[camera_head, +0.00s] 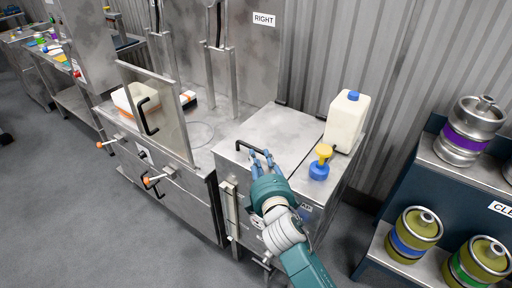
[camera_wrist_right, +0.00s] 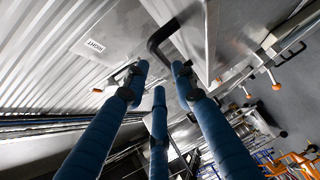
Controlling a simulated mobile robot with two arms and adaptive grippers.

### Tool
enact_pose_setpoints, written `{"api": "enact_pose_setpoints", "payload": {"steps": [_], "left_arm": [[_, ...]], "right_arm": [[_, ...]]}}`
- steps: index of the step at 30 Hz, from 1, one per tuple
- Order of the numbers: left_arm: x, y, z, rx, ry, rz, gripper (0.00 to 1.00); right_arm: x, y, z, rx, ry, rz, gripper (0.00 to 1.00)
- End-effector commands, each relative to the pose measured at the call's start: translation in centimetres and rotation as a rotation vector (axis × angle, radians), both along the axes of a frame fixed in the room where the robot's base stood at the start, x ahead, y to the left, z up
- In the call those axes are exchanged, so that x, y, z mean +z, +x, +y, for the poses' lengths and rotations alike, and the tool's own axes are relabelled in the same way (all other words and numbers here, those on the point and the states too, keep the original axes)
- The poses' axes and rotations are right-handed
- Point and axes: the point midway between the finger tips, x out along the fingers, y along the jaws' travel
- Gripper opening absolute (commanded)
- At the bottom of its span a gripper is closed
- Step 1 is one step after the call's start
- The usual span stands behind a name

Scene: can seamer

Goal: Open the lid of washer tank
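The washer tank is a stainless steel box (camera_head: 233,185) in the head view, with a flat lid (camera_head: 272,127) on top. The lid looks closed. A black bar handle (camera_head: 246,147) sits near the lid's front left edge; a black handle also shows in the right wrist view (camera_wrist_right: 161,36). My right gripper (camera_head: 261,157) has blue fingers and is at the right end of the handle. In the wrist view its fingers (camera_wrist_right: 158,72) are spread, with the handle just beyond the tips, not clearly between them. Whether they touch is unclear. My left gripper is not in view.
A white jug (camera_head: 345,122) with a blue cap and a blue-yellow bottle (camera_head: 320,163) stand on the right part of the tank's top. A seamer bench with a clear door (camera_head: 155,112) is at left. Kegs (camera_head: 470,130) sit on a shelf at right.

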Motion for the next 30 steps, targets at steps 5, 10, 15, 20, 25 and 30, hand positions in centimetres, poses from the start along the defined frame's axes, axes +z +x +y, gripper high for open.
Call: {"api": "enact_pose_setpoints", "payload": {"steps": [5, 10, 15, 20, 25, 30], "left_arm": [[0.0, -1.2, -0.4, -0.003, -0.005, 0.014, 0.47], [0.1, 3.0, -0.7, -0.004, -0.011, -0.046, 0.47], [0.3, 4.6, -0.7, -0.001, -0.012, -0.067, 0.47], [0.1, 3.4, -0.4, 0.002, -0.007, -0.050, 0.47], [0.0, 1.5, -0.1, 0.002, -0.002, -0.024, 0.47], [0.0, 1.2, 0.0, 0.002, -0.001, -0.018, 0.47]], "right_arm": [[-0.4, 3.3, 0.5, -0.001, 0.000, 0.000, 0.26], [-0.7, 5.1, 0.8, 0.000, 0.000, 0.000, 0.26], [-0.8, 5.7, 0.9, 0.000, 0.001, 0.000, 0.26], [-0.8, 5.7, 0.9, 0.000, 0.001, 0.000, 0.26], [-0.8, 5.6, 0.9, 0.000, 0.001, 0.000, 0.02], [-0.8, 5.6, 0.9, 0.000, 0.000, 0.001, 0.00]]}}
